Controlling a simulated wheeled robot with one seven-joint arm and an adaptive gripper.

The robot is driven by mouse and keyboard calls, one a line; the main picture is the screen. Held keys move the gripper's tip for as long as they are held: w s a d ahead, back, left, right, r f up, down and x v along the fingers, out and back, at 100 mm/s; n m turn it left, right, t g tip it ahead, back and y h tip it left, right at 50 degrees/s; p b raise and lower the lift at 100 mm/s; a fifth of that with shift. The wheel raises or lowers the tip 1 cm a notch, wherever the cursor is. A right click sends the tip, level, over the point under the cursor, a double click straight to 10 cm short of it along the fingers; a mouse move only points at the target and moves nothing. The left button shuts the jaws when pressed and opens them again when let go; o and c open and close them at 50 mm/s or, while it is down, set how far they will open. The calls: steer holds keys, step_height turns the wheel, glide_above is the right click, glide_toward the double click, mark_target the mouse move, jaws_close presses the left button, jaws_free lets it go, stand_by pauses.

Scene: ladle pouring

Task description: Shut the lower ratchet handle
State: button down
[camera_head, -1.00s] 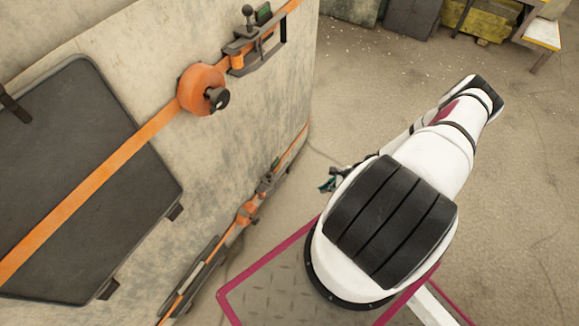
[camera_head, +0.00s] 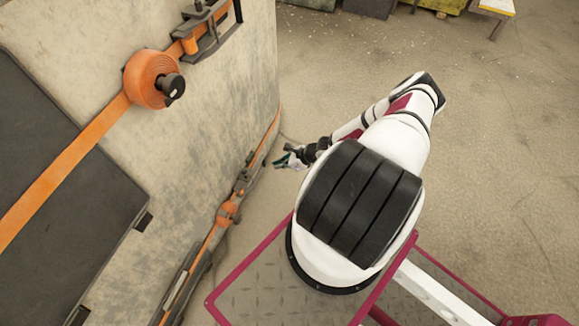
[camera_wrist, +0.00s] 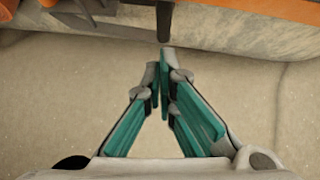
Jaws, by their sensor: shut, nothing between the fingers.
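The lower ratchet (camera_head: 241,181) sits on the lower orange strap (camera_head: 262,146), low on the side of the concrete block. I cannot tell from the head view how its handle stands. My gripper (camera_head: 281,161) is just right of that ratchet, apart from it in this view. In the wrist view my gripper (camera_wrist: 163,62) has its teal fingers together with nothing between them. Dark metal of the ratchet (camera_wrist: 130,14) shows at the top, and a narrow dark bar (camera_wrist: 164,22) hangs down just beyond the fingertips. I cannot tell whether they touch.
An upper orange strap (camera_head: 48,187) with a rolled coil (camera_head: 150,80) and an upper ratchet (camera_head: 205,30) crosses the concrete block (camera_head: 195,125). A dark panel (camera_head: 50,180) lies under it.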

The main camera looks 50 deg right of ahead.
steer(key=shift+w+a, duration=0.3)
steer(key=shift+w, duration=0.2)
steer(key=shift+w+a, duration=0.25)
steer(key=shift+w, duration=0.2)
